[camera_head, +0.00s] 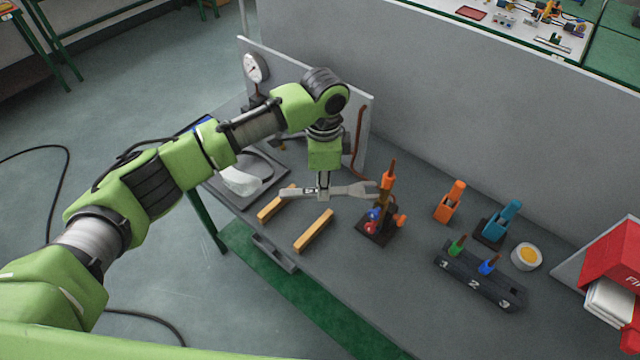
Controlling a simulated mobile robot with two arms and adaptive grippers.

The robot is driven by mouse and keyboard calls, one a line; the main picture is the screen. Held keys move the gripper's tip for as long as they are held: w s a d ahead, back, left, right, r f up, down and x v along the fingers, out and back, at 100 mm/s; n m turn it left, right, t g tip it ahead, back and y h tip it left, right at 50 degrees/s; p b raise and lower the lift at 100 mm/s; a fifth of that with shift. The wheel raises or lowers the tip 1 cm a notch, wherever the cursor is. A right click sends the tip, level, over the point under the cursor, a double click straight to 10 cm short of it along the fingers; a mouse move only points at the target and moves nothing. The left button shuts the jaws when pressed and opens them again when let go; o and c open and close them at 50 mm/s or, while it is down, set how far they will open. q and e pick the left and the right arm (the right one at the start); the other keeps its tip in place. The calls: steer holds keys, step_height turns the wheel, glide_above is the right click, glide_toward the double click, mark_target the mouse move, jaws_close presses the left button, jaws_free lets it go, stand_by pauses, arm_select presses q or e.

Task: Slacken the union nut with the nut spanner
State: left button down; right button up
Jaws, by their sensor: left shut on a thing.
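My left gripper (323,184) is shut on the nut spanner (345,191), a grey flat spanner held level above the table. The spanner's forked end points right, at the upright fitting (385,195) with an orange top and brass-coloured middle. The union nut is too small to make out clearly on this fitting. I cannot tell whether the fork is around it or just beside it. The fitting stands on a dark base (376,236) with red and blue parts low down and an orange part at its right. My right gripper is not in view.
Two wooden strips (314,231) lie below the spanner. A panel with a gauge (256,68) stands behind. To the right are an orange holder (450,202), a blue holder (502,221), a small bowl (526,257) and a numbered black rack (480,277). A grey wall runs behind the table.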

mark_target(337, 190)
arm_select(q)
steer(key=shift+d, duration=0.1)
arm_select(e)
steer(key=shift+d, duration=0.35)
arm_select(q)
steer(key=shift+d, duration=0.1)
steer(key=shift+w+d, duration=0.2)
steer(key=shift+d, duration=1.2)
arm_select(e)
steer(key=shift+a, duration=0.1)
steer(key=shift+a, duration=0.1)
arm_select(q)
steer(key=shift+s+d+n, duration=0.2)
steer(key=shift+s+n, duration=0.55)
steer(key=shift+s+d+n, duration=0.2)
steer(key=shift+s+n, duration=0.5)
steer(key=shift+n, duration=0.05)
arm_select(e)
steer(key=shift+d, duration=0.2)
arm_select(q)
steer(key=shift+a, duration=0.1)
